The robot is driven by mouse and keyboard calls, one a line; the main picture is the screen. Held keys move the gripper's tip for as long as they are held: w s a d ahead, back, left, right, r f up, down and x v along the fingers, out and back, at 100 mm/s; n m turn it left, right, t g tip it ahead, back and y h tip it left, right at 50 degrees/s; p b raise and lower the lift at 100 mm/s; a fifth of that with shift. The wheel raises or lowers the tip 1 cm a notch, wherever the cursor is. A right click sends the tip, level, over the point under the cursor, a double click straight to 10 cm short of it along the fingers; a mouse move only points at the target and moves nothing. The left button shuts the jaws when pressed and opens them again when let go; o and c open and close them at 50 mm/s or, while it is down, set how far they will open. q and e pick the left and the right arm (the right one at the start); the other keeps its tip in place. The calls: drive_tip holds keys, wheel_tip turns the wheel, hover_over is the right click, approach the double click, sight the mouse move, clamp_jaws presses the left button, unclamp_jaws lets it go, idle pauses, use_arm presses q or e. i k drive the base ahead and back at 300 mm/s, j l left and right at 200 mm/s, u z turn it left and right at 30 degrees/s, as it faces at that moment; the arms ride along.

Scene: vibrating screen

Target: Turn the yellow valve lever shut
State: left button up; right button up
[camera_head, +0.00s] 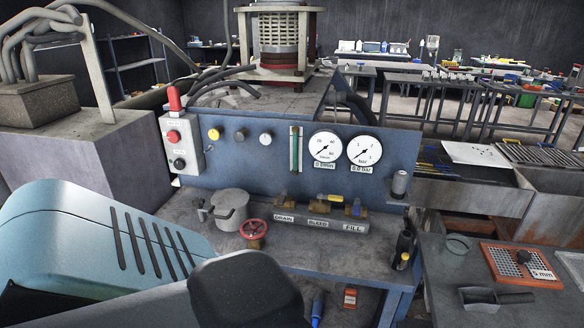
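The valve manifold (345,224) lies on the grey bench below the blue panel, with labels reading DRAIN, BLEED and FILL. Small brass valves sit along its top. A yellow lever (309,198) shows at the middle valve, above the BLEED label, and seems to lie roughly along the manifold. A smaller yellow patch shows near the DRAIN valve (284,210). The levers are too small to read their exact angles. Neither of my grippers is in view; no fingers show at the manifold.
A red handwheel (253,232) and a grey lidded pot (230,209) stand left of the manifold. Two gauges (326,146) and a switch box (181,143) are on the panel. A dark bottle-like object (403,249) stands at the bench's right edge.

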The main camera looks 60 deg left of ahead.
sight(339, 199)
drive_tip(key=u, duration=1.5)
